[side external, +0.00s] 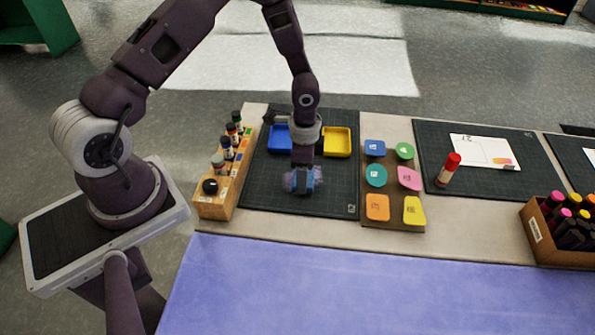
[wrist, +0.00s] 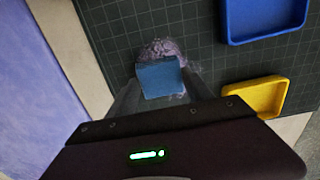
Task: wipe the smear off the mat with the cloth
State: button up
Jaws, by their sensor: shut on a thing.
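My gripper (side external: 303,178) points down over the dark gridded mat (side external: 265,190), near its front middle. It is shut on the blue cloth (wrist: 160,80), which looks like a compact folded block between the fingers in the wrist view. The cloth is at or very close to the mat; I cannot tell how firmly it touches. The smear (wrist: 160,48) is a fuzzy, pale purple patch showing beyond the cloth's far edge and a little at its right. In the side view the smear (side external: 289,182) shows beside the fingers. The cloth and fingers hide part of it.
A blue tray (side external: 279,140) and a yellow tray (side external: 337,142) sit on the mat's back part. A wooden rack of bottles (side external: 214,205) stands left of the mat. A brown board with coloured pieces (side external: 392,222) lies to the right. The mat's front right is bare.

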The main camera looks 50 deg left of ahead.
aim_at(282, 176)
jog(key=shift+w+d, duration=2.05)
jog(key=shift+w+a, duration=0.35)
jog(key=shift+a, duration=0.55)
jog(key=shift+s+a, duration=3.75)
jog(key=shift+s, duration=0.1)
jog(key=shift+w+a, duration=0.4)
jog(key=shift+a, duration=0.25)
jog(key=shift+w+d, duration=4.05)
jog(key=shift+w, duration=0.15)
notch_tip(282, 176, up, 5)
jog(key=shift+r, duration=0.1)
